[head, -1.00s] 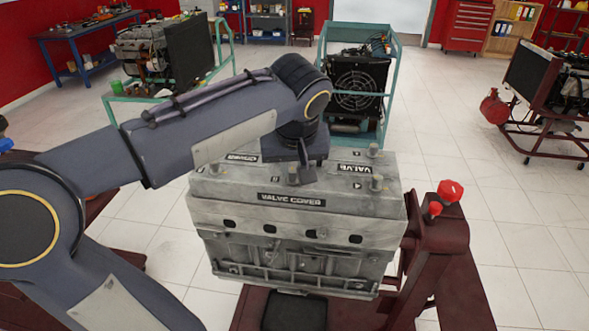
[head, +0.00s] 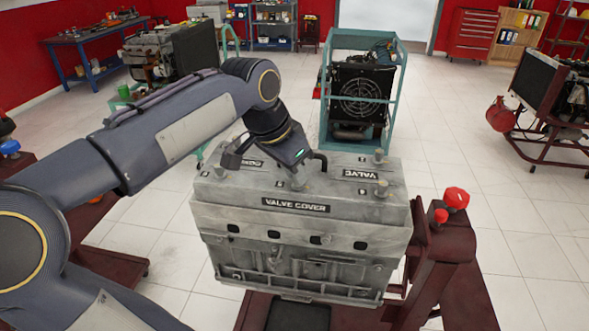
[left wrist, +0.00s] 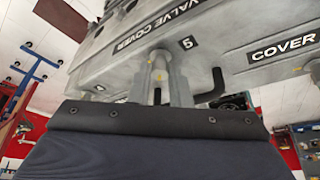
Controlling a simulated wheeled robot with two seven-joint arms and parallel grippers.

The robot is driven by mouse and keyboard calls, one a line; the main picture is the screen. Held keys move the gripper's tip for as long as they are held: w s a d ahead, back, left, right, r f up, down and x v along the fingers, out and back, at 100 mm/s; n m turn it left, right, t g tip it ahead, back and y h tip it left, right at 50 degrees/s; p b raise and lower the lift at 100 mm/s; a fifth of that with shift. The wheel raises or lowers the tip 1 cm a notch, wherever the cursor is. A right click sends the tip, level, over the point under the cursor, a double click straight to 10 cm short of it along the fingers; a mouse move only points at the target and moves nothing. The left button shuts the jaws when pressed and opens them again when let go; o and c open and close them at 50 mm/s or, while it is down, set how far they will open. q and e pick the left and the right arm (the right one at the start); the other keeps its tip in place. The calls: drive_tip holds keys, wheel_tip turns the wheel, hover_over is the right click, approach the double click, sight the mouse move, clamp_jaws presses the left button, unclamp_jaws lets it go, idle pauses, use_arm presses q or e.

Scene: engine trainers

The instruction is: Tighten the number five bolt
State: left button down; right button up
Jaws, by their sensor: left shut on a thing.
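The grey engine block with the valve cover (head: 297,206) stands on a dark red stand. My left gripper (head: 297,171) is over the cover near its middle. In the left wrist view, the number 5 label (left wrist: 187,43) is beside a grey bolt (left wrist: 158,67). The fingers of my left gripper (left wrist: 158,90) are on both sides of this bolt and shut on it. The exact contact is partly hidden. Other bolts (head: 381,188) stand upright on the cover. My right gripper is not in view.
A black bent pipe (left wrist: 211,88) rises from the cover close to the gripper; it also shows in the head view (head: 321,160). A red knob (head: 456,198) is on the stand at right. A teal-framed unit (head: 361,90) stands behind.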

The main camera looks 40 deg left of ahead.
use_arm(q)
drive_tip(key=m, duration=0.2)
drive_tip(key=m+h, duration=0.1)
drive_tip(key=m+g+h, duration=0.1)
drive_tip(key=m, duration=0.1)
drive_tip(key=shift+w+a+m, duration=0.1)
drive_tip(key=shift+a+m, duration=0.2)
drive_tip(key=shift+w+a+m+g+h+p, duration=0.1)
drive_tip(key=shift+m+g+h+p, duration=0.2)
drive_tip(key=shift+m, duration=0.8)
drive_tip(key=shift+w+a+m+g+h+p, duration=0.15)
drive_tip(key=shift+m+g, duration=0.25)
drive_tip(key=shift+m, duration=0.7)
drive_tip(key=shift+s+d, duration=0.1)
drive_tip(key=shift+d, duration=0.05)
drive_tip(key=c, duration=1.3)
unclamp_jaws()
drive_tip(key=shift+c, duration=0.2)
drive_tip(key=v, duration=0.7)
drive_tip(key=shift+a+r, duration=0.25)
drive_tip(key=shift+r, duration=0.1)
